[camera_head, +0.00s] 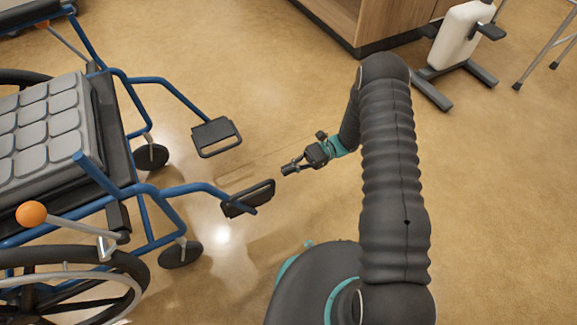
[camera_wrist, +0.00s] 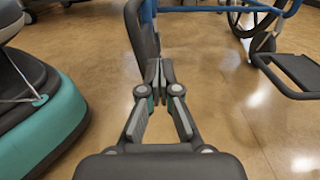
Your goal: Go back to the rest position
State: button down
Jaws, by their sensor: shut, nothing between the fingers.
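My gripper (camera_head: 289,169) shows in the middle of the head view, at the end of my dark arm with a teal band at the wrist. In the wrist view my gripper (camera_wrist: 159,75) has its fingertips together with nothing between them. It hangs over the floor, just right of the wheelchair's nearer footplate (camera_head: 248,198). In the wrist view that footplate (camera_wrist: 142,40) stands just beyond and left of the fingertips. I cannot tell whether they touch.
A blue-framed wheelchair (camera_head: 165,190) with a grey padded seat fills the left. Its other footplate (camera_head: 216,137) is farther back. The tan floor (camera_head: 500,200) at right is clear.

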jog(key=s+d+f+n+h, duration=0.2)
jog(key=s+d+n+h, duration=0.2)
jog(key=s+h, duration=0.2)
jog(key=s+d+r+n+t+h+p, duration=0.1)
jog(key=s+d+r+n+t+h, duration=0.25)
jog(key=r, duration=0.85)
jog(key=d+r+n+t+h+p, duration=0.2)
jog(key=d+r+n+t+h, duration=0.15)
jog(key=d+r, duration=0.6)
jog(key=s+r+t+h+p, duration=0.1)
jog(key=s+r+t, duration=0.3)
jog(key=r, duration=0.7)
jog(key=s+r+t+h+p, duration=0.1)
jog(key=s+r+t+p, duration=0.1)
jog(key=r, duration=1)
jog(key=s+t, duration=0.1)
jog(key=s, duration=0.1)
jog(key=shift+s+d+r+n+t, duration=0.2)
jog(key=shift+s+d+n+t, duration=0.1)
jog(key=shift+d+n+t, duration=0.1)
